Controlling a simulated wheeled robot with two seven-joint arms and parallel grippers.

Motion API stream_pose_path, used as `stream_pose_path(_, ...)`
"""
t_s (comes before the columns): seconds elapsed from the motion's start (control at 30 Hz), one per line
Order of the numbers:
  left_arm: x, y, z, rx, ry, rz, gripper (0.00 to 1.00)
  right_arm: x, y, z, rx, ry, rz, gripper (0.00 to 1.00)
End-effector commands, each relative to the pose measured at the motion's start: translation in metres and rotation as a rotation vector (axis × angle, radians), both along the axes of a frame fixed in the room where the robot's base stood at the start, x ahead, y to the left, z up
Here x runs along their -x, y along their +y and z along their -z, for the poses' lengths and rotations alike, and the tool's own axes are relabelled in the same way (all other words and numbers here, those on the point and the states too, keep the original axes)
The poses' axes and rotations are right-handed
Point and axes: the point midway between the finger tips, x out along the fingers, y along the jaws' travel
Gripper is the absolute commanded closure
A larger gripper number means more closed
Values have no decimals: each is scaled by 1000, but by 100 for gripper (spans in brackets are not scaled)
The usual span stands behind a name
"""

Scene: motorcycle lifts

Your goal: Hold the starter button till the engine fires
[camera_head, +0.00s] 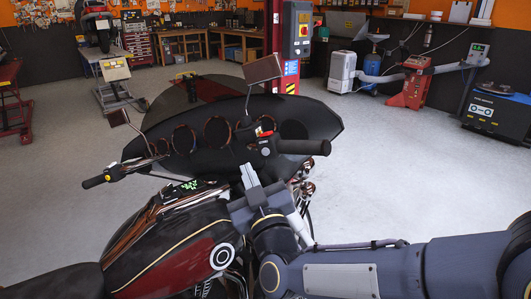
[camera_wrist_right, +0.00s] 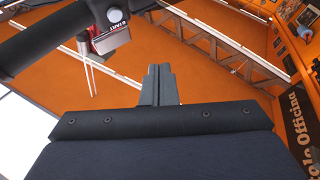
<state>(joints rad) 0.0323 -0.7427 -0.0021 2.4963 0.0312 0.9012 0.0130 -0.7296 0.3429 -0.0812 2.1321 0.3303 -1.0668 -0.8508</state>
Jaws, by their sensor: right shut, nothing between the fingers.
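The motorcycle (camera_head: 165,245) stands in front of me, with its black fairing and round gauges ahead. Its right handlebar grip (camera_head: 303,147) points right in the head view; the same black grip (camera_wrist_right: 45,40) crosses the upper left of the right wrist view. Beside the grip is the switch housing (camera_head: 265,150) with a red part. In the right wrist view a switch block (camera_wrist_right: 112,38) carries a START label. My right gripper (camera_head: 248,173) is shut and empty, below and left of the housing in the head view. It appears apart from the switch block. My left gripper is out of view.
A mirror (camera_head: 263,69) rises above the handlebar, and the left grip (camera_head: 93,182) is at the far side. A red post with a control box (camera_head: 297,32) stands behind the fairing. Workshop machines (camera_head: 497,110) stand at the right. Grey floor is open between.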

Motion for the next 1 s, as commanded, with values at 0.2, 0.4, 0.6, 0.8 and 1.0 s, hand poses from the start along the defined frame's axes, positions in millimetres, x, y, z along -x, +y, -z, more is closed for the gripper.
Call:
stream_pose_path(0.2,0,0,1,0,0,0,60,-30,-14,5,1,2,3,100)
stream_pose_path(0.4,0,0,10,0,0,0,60,-52,-23,10,-1,1,2,100)
stream_pose_path(0.6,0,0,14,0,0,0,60,-63,-28,10,0,1,0,100)
stream_pose_path(0.8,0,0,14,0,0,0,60,-64,-29,9,0,2,1,100)
stream_pose_path(1.0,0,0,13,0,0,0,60,-64,-28,9,1,2,0,100)
